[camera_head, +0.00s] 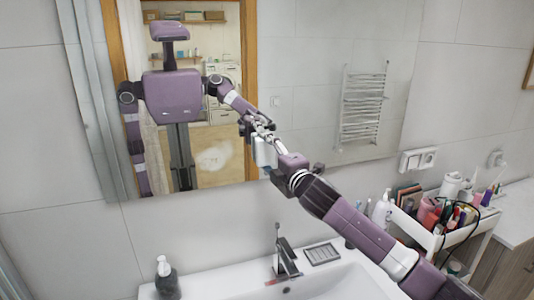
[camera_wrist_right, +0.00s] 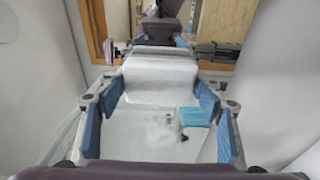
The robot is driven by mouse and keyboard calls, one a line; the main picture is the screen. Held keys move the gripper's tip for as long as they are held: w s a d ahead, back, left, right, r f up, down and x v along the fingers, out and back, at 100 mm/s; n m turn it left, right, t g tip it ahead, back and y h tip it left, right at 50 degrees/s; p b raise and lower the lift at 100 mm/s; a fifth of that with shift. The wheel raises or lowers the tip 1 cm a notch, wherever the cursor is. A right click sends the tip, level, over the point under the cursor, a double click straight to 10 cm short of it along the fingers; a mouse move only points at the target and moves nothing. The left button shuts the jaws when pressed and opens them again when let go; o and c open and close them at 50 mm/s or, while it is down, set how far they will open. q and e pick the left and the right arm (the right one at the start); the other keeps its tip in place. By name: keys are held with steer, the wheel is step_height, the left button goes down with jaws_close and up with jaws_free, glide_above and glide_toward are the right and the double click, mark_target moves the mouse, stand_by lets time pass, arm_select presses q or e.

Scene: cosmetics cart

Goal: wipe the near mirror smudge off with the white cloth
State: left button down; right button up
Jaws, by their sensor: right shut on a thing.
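The wall mirror (camera_head: 310,40) fills the upper middle of the head view and reflects my body and right arm. A pale whitish smudge (camera_head: 213,155) shows on its lower left part. My right gripper (camera_head: 266,158) is at the mirror's lower edge area, to the right of this smudge. It is shut on the white cloth (camera_head: 264,152), of which only a small part shows in the head view. In the wrist view the cloth (camera_wrist_right: 160,72) lies between the blue-padded fingers. Whether the cloth touches the glass, I cannot tell. My left gripper is not directly in view.
Below are a white sink (camera_head: 325,285), a tap (camera_head: 284,258) and a dark soap dispenser (camera_head: 166,278). A white cart (camera_head: 430,240) with cosmetics stands at the right, near my right arm. Sockets (camera_head: 418,159) are on the wall right of the mirror.

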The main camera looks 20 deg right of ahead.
steer(key=s, duration=0.4)
steer(key=shift+s+d, duration=0.1)
steer(key=shift+s, duration=0.65)
steer(key=s, duration=0.3)
stand_by(0.3)
